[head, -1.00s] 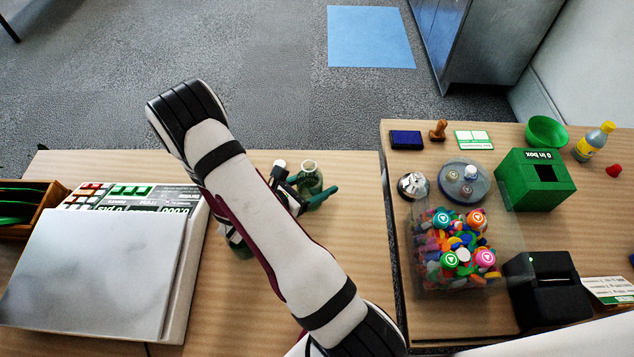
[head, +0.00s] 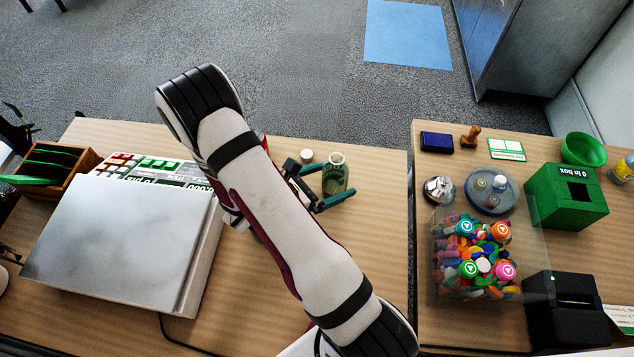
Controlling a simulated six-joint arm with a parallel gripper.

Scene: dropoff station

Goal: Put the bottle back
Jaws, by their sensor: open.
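A clear greenish bottle (head: 336,171) stands upright on the left wooden table, near its far edge. My gripper (head: 338,180) is open, with one dark green finger on either side of the bottle. I cannot tell whether the fingers touch it. A white round cap-like thing (head: 306,156) is just left of the bottle. My arm crosses the table and hides part of the gripper. Another bottle with a yellow label (head: 622,170) is at the right picture edge, partly cut off, on the right table.
On the right table (head: 425,325) stand a clear box of coloured pieces (head: 450,285), a green box (head: 567,210), a green bowl (head: 583,150) and a black device (head: 565,325). A gap separates the tables.

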